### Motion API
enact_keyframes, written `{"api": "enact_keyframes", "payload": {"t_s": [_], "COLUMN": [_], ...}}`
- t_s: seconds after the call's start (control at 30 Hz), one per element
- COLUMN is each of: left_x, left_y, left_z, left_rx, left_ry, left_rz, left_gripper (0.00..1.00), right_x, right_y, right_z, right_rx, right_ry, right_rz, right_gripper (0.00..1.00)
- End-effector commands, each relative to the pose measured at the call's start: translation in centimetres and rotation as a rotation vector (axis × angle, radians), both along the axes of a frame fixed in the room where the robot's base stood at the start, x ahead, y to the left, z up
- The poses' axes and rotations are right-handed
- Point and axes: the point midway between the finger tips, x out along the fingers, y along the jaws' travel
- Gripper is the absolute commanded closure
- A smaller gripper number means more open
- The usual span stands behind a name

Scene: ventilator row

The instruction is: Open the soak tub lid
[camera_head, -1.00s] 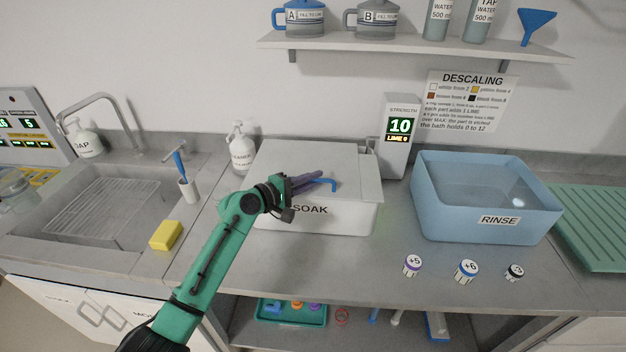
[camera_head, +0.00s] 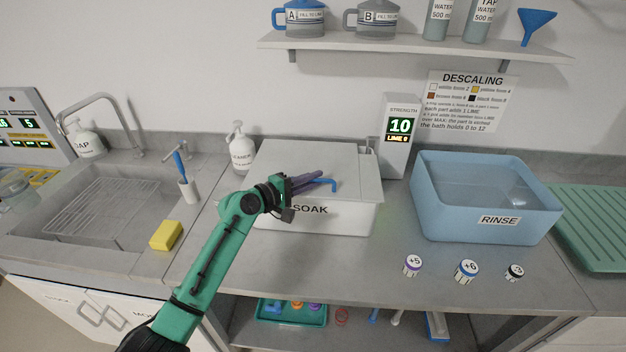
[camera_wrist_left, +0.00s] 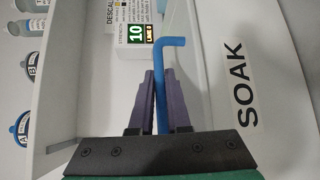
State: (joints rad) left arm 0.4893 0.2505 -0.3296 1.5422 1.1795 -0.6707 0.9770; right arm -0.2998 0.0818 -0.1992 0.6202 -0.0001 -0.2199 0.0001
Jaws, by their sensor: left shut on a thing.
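The soak tub (camera_head: 335,221) is a white box with the word SOAK on its front. Its flat white lid (camera_head: 290,165) lies closed on top. A blue bent handle (camera_head: 331,184) shows at the lid's front part. My left gripper (camera_head: 312,181) is at this handle, with its purple fingers closed around it. In the left wrist view the blue handle (camera_wrist_left: 162,70) stands between the two fingers (camera_wrist_left: 158,98), its bent end sticking out past the tips. The lid's front edge is partly hidden by my gripper. My right gripper is in neither view.
A STRENGTH display (camera_head: 399,135) reading 10 stands behind the tub at the right. A blue RINSE basin (camera_head: 487,232) is to the right. A cleaner bottle (camera_head: 241,150) stands close to the tub's left side. A shelf (camera_head: 415,47) with jugs hangs above.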

Motion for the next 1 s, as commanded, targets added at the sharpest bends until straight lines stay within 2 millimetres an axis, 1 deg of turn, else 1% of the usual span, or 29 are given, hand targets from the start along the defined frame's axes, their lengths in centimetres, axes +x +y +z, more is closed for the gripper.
{"api": "enact_keyframes", "payload": {"t_s": [0.17,0.27,0.47,0.67,0.77,0.8,0.9,1.0], "left_x": [0.1,0.2,0.9,2.4,3.3,3.7,4.6,5.4], "left_y": [-0.1,-0.1,-0.1,-0.1,-0.1,-0.1,-0.1,-0.1], "left_z": [0.6,1.5,4.5,8.2,10.0,10.8,12.2,13.1], "left_rx": [0.0,0.0,-0.001,-0.002,-0.002,-0.001,-0.001,-0.002], "left_ry": [0.0,-0.001,-0.005,-0.005,-0.004,0.021,0.09,0.147], "left_rz": [-0.001,-0.001,-0.002,-0.002,-0.001,-0.002,-0.002,-0.002], "left_gripper": [1.0,1.0,1.0,1.0,1.0,1.0,1.0,1.0], "right_x": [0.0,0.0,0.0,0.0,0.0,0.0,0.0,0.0], "right_y": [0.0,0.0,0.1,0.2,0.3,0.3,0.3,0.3], "right_z": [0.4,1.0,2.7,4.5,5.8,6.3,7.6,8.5], "right_rx": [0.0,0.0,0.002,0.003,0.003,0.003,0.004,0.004], "right_ry": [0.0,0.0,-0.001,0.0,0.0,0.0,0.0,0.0], "right_rz": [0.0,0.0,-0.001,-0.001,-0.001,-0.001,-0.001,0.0], "right_gripper": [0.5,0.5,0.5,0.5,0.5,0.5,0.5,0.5]}}
